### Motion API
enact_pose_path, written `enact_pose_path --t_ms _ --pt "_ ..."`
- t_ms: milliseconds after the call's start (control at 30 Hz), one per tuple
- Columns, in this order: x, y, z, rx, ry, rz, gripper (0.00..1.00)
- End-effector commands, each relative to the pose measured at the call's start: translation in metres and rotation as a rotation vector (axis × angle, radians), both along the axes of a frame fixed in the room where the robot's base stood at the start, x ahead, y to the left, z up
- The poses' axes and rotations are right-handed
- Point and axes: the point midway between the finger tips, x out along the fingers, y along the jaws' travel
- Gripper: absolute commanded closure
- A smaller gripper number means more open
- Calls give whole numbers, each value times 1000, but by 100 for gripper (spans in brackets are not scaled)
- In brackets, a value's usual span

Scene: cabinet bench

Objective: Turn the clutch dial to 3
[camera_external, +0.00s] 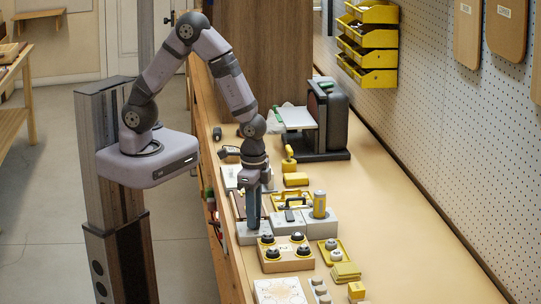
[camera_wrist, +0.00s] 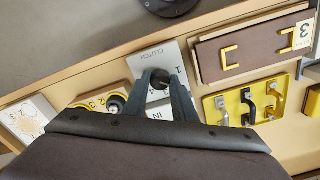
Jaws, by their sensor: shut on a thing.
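The clutch dial (camera_wrist: 160,80) is a small dark knob on a light grey box (camera_wrist: 145,63) printed CLUTCH with numbers around it, seen in the wrist view. My gripper (camera_wrist: 163,88) is shut on the knob, one dark finger on each side. Numbers 1 and 4 show beside the fingers; the fingers hide other marks, and I cannot tell which number the dial points to. In the external view my gripper (camera_external: 252,222) points straight down onto the grey box (camera_external: 247,238) near the bench's front edge.
A wooden block with several dark knobs (camera_external: 286,254) stands close in front. A grey box with a yellow cylinder (camera_external: 319,205) and a yellow plate with handles (camera_wrist: 248,103) stand beside the dial box. A brown panel with yellow handles (camera_wrist: 255,47) lies nearby. The bench's right side is clear.

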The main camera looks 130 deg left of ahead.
Motion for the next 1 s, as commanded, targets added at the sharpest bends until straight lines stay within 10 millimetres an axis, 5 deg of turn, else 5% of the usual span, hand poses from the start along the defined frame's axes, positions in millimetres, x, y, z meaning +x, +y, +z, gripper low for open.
enact_pose_path --t_ms 1000 --pt "2 1 1 2 -4 -831 98"
